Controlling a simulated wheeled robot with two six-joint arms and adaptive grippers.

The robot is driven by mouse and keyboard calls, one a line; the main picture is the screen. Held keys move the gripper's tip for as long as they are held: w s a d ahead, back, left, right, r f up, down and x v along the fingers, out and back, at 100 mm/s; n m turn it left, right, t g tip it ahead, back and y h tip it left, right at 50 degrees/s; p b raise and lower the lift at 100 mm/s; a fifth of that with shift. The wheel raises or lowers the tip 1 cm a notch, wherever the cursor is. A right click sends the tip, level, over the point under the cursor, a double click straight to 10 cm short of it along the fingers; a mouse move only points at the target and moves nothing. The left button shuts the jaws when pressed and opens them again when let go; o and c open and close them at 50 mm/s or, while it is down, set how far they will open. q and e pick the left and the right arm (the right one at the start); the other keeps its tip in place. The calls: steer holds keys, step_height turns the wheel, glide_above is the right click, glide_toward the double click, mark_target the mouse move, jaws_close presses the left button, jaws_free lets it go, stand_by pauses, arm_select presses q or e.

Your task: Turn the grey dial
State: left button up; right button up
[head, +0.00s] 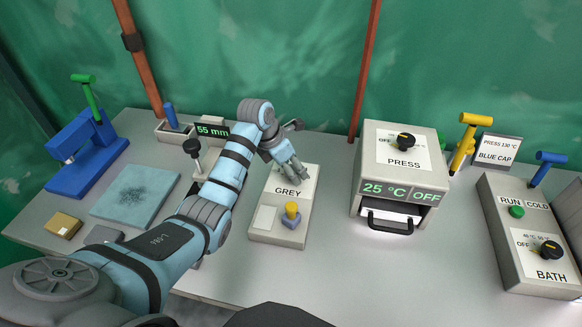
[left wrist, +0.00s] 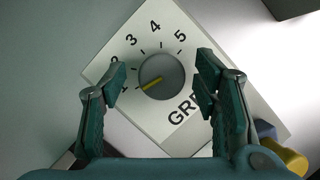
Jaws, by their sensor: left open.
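The grey dial (left wrist: 160,76) is a round knob with a yellow pointer line. It sits on the pale panel marked GREY, with a scale numbered up to 5, and its line points to the lower left, near the 1. My left gripper (head: 294,172) is over the far end of the GREY box (head: 306,203), hiding the dial in the head view. In the left wrist view the open fingers (left wrist: 163,78) stand on either side of the dial, with gaps visible. My right gripper is not in view.
A yellow knob (head: 292,212) stands on the near part of the GREY box. The press (head: 400,165), showing 25 °C and OFF, is to the right, and the bath box (head: 530,235) further right. A blue pad (head: 135,195) lies left. Bare table lies in front.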

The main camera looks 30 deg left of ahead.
arm_select(q)
steer(key=shift+s+r, duration=0.15)
steer(key=shift+s, duration=0.1)
steer(key=shift+c, duration=1)
steer(key=shift+w, duration=0.1)
steer(key=c, duration=0.9)
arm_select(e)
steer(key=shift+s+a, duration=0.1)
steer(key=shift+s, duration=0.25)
